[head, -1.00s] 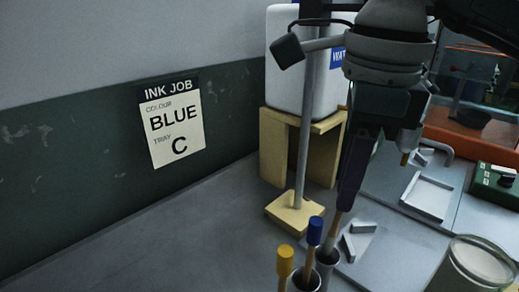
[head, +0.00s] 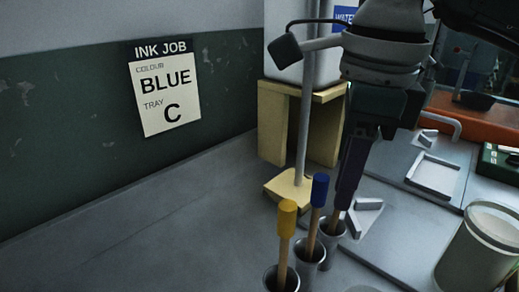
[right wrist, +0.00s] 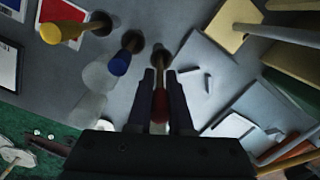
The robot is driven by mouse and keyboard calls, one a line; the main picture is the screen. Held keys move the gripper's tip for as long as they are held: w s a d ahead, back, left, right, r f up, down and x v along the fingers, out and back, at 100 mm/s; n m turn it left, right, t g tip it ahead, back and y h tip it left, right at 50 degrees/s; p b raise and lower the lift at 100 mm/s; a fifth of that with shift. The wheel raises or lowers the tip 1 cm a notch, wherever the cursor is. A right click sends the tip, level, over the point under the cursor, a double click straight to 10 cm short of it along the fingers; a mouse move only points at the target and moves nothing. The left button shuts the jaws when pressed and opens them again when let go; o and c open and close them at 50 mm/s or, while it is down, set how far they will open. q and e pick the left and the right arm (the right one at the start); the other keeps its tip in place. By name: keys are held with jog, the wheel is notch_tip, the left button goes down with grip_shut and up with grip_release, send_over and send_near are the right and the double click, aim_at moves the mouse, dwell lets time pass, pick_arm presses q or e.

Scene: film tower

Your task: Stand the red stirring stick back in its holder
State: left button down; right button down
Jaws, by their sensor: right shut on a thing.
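The red stirring stick (right wrist: 159,98) is upright, its red head between the fingers of my right gripper (right wrist: 163,78). In the head view, my right gripper (head: 343,207) hides the red head. Only a short length of the stick's wooden shaft (head: 338,220) shows, its lower end inside the rearmost metal cup (head: 333,238) of the holder. The gripper is shut on the stick just above that cup's rim. A blue-headed stick (head: 319,192) and a yellow-headed stick (head: 287,220) stand in the other two cups. My left gripper is not in view.
A wooden stand (head: 271,125) carrying a white container is behind the holder, with a grey pole on a wooden base (head: 289,188) in front. A glass-like jar (head: 478,250) stands at right. A flat tray (head: 435,174) lies behind it. The bench at left is clear.

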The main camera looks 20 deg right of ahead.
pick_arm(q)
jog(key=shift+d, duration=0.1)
pick_arm(e)
jog(key=c, duration=0.8)
grip_release()
jog(key=shift+o, duration=0.2)
jog(key=shift+r, duration=0.1)
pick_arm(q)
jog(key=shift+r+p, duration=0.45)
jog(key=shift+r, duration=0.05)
pick_arm(e)
jog(key=r, duration=0.9)
jog(key=shift+s+r, duration=0.4)
